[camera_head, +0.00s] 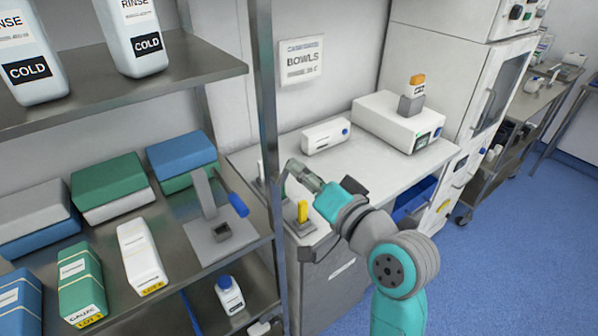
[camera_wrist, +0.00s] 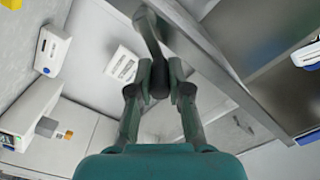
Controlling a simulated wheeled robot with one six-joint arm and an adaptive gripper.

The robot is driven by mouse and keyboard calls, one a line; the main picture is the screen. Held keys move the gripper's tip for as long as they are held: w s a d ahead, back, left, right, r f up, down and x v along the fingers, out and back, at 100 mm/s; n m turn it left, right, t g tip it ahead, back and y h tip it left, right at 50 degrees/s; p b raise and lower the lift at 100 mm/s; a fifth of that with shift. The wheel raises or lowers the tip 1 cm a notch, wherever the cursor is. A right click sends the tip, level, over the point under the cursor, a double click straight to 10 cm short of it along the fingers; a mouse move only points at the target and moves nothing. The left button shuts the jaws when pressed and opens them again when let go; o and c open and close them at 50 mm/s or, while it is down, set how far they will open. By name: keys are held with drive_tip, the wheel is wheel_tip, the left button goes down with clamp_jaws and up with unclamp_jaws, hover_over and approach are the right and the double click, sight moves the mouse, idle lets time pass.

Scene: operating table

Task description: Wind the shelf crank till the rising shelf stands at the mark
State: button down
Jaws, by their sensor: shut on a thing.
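My gripper (camera_head: 294,173) reaches in from the right, beside the upright post of the steel rack. In the wrist view, my gripper (camera_wrist: 159,78) is shut on the dark grip of the shelf crank (camera_wrist: 151,36). A finger stands on either side of the grip, and the crank's arm runs up to the top of the picture. In the head view the crank is mostly hidden by my gripper and the post. The rack has an upper shelf (camera_head: 205,62) and a middle shelf (camera_head: 184,205). I cannot tell which shelf rises, and I cannot make out the mark.
The middle shelf holds several packs and a blue-handled device (camera_head: 237,204). Rinse bottles (camera_head: 140,40) stand above, and a small bottle (camera_head: 229,294) below. A yellow upright piece (camera_head: 302,211) is close under my gripper. The white counter (camera_head: 370,165) behind has clear space.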

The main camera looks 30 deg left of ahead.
drive_tip(key=shift+w+d+f+m, duration=0.1)
drive_tip(key=shift+w+m, duration=0.1)
drive_tip(key=shift+m, duration=0.3)
drive_tip(key=c, duration=1.1)
unclamp_jaws()
drive_tip(key=v, duration=1.2)
